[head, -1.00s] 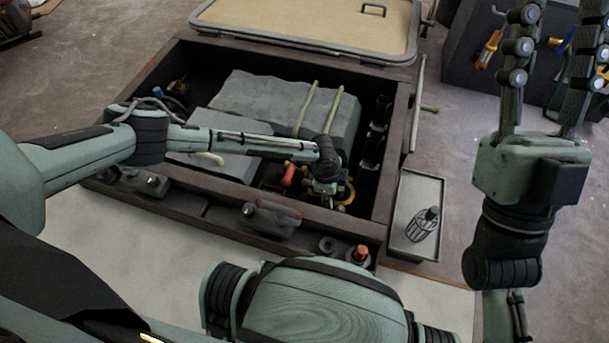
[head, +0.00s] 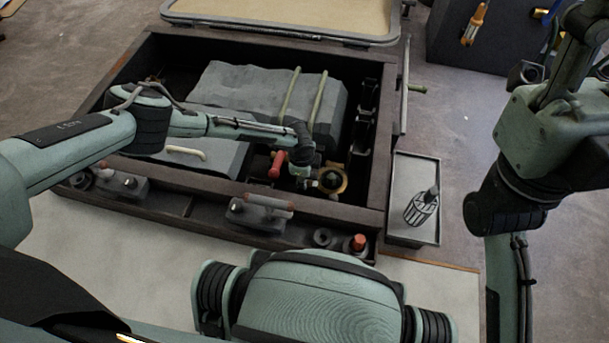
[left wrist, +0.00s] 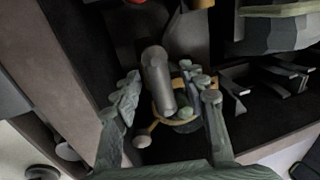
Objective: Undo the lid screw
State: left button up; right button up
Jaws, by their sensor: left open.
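My left gripper (head: 312,184) reaches down into the dark box in the head view. In the left wrist view its fingers (left wrist: 166,100) are apart, one on each side of a grey cylinder (left wrist: 158,80). The cylinder stands beside a brass-coloured ring (left wrist: 190,124) around a dark round part with a green piece. I cannot tell which part is the lid screw, or whether the fingers touch anything. The ring also shows in the head view (head: 342,180), just right of the gripper.
The box (head: 375,195) has raised walls around the left gripper. A red handle (head: 278,163) and grey blocks (head: 262,95) are close by inside. A tray (head: 400,170) with a caged bottle (head: 421,207) stands right of it. An orange-topped part (head: 357,243) sits on the front ledge.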

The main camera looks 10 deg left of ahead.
pick_arm(q)
jog(key=shift+c, duration=0.4)
grip_shut()
